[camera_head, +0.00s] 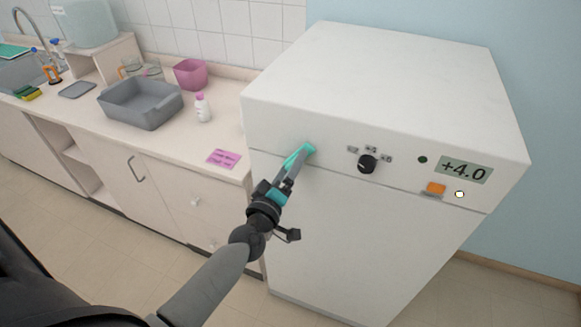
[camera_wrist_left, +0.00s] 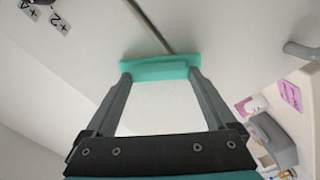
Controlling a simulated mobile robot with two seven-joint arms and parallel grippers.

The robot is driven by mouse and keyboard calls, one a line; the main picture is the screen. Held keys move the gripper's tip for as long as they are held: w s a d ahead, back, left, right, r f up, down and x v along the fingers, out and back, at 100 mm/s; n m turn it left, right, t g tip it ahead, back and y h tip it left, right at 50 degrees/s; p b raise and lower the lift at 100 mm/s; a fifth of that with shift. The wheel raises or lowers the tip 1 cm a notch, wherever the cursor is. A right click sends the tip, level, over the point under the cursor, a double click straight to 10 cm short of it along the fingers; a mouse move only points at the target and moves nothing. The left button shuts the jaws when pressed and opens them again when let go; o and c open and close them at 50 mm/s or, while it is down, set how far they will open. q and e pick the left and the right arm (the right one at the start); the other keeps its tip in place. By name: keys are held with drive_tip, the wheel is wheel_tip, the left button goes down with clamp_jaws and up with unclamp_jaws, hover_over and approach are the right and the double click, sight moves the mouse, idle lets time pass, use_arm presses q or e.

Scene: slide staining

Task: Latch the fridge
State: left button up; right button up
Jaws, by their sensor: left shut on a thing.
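The white fridge (camera_head: 385,95) stands at the right in the head view. Its front has a seam below the control panel, and the door (camera_head: 370,240) looks flush with the body. A teal latch (camera_head: 304,152) sits on the left part of the panel, just above the seam. My left gripper (camera_head: 295,165) reaches up to it from below and is shut on it. In the left wrist view the teal latch (camera_wrist_left: 160,69) lies between the two fingertips, with the dark seam running up behind it. The fingertips partly hide the latch in the head view. My right gripper is not in view.
The fridge panel carries a black knob (camera_head: 367,163), an orange button (camera_head: 436,188) and a +4.0 display (camera_head: 466,169). At left, a counter holds a grey basin (camera_head: 140,104), a white bottle (camera_head: 203,107), a pink container (camera_head: 191,73) and a pink note (camera_head: 223,158). The floor in front is clear.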

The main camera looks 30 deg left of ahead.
use_arm(q)
drive_tip(key=n+b, duration=0.1)
drive_tip(key=n, duration=0.5)
drive_tip(key=shift+f+n, duration=0.15)
drive_tip(key=shift+n, duration=0.15)
idle(0.5)
drive_tip(key=o, duration=1.1)
drive_tip(key=shift+c, duration=0.2)
drive_tip(key=shift+s, duration=0.2)
drive_tip(key=s+d+b, duration=0.1)
drive_tip(key=s+b, duration=0.1)
drive_tip(key=s, duration=1.3)
drive_tip(key=shift+d, duration=0.3)
drive_tip(key=shift+w, duration=0.1)
